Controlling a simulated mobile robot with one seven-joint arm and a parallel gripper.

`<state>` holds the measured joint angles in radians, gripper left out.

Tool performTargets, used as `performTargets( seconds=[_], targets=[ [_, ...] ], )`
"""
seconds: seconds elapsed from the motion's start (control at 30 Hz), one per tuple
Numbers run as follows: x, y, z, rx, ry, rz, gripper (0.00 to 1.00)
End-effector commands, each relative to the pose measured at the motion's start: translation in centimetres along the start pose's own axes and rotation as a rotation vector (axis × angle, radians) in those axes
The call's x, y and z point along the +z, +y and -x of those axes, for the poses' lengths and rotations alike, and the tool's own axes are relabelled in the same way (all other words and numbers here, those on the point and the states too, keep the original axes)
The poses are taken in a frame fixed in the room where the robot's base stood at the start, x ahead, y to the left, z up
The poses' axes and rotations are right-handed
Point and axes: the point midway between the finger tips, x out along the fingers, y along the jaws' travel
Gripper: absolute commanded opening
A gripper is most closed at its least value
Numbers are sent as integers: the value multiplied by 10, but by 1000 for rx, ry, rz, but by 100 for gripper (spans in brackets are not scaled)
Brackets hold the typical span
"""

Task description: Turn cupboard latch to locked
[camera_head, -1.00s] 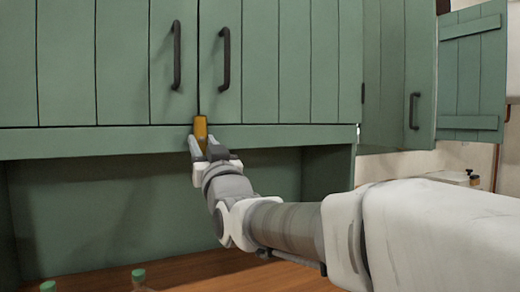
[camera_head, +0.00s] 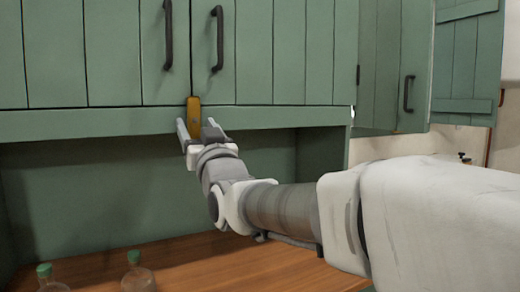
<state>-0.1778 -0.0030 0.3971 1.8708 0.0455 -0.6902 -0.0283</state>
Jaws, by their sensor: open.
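The cupboard latch (camera_head: 194,114) is a small yellow-brown bar on the green rail below the cupboard doors. It stands upright, its top end overlapping the meeting line of the left door (camera_head: 120,55) and the right door (camera_head: 275,55). Both doors are shut. My gripper (camera_head: 196,128) is just below the latch, pointing up at it. Its fingers are spread, one to the left and one to the right of the latch's lower end. I cannot tell whether either finger touches the latch.
Two dark handles hang on the doors, a left one (camera_head: 168,36) and a right one (camera_head: 217,40). Below is an open recess with a wooden counter (camera_head: 220,258). Two green-capped bottles (camera_head: 138,275) stand at its front left. Another green door (camera_head: 468,60) stands open at right.

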Motion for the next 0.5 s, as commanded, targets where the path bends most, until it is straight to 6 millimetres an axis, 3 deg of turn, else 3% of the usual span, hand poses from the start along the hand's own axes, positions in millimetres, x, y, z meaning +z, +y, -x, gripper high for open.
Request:
performTargets(
  seconds=[0.5],
  targets=[
    [-1,0,96,0,0,3,65]
  ],
)
